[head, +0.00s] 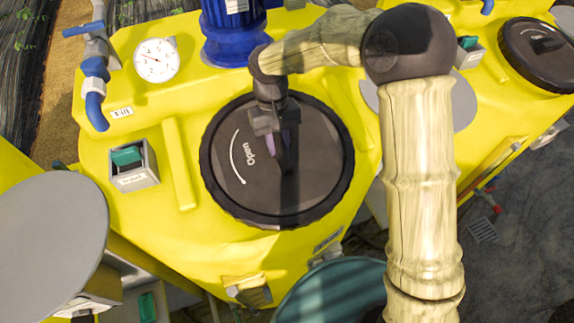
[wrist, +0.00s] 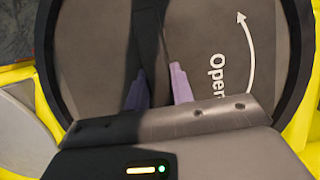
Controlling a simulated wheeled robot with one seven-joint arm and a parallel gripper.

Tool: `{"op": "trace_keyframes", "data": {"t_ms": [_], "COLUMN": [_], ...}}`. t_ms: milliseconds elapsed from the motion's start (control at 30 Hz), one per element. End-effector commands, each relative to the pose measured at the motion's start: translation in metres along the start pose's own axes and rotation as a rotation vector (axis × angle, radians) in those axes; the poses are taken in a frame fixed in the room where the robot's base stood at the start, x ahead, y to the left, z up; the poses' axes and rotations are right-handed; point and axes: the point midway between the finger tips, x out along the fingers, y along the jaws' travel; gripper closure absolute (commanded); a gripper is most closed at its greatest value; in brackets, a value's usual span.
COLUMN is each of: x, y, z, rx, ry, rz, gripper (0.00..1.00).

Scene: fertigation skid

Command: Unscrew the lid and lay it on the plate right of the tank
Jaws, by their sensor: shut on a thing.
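The lid (head: 238,185) is a round black disc with a ribbed rim, a raised bar handle and a white "Open" arrow. It lies flat on the yellow tank top. My gripper (head: 284,150) comes down over its middle. In the wrist view my gripper's purple fingers (wrist: 160,85) are on either side of the lid's dark handle (wrist: 148,40), shut on it. The lid also fills most of the wrist view (wrist: 205,60). The plate (head: 465,103), a grey disc right of the tank lid, is partly hidden behind my arm. A grey disc edge shows in the wrist view (wrist: 22,125).
A dial gauge (head: 156,60), a blue pipe (head: 95,95), a green switch box (head: 133,163) and a blue motor (head: 232,30) surround the lid. Another grey disc (head: 50,235) is at left. A second black lid (head: 540,52) is at far right. A teal bin (head: 330,292) stands in front.

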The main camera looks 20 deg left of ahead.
Motion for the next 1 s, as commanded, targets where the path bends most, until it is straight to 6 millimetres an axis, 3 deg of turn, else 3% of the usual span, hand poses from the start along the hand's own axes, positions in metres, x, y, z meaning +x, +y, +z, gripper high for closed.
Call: {"op": "trace_keyframes", "data": {"t_ms": [600, 1000], "x": [-0.019, -0.019], "y": [-0.001, 0.000], "z": [0.007, 0.007], "rx": [0.001, 0.001], "ry": [0.004, 0.004], "rz": [-0.001, -0.001], "gripper": [1.00, 1.00]}}
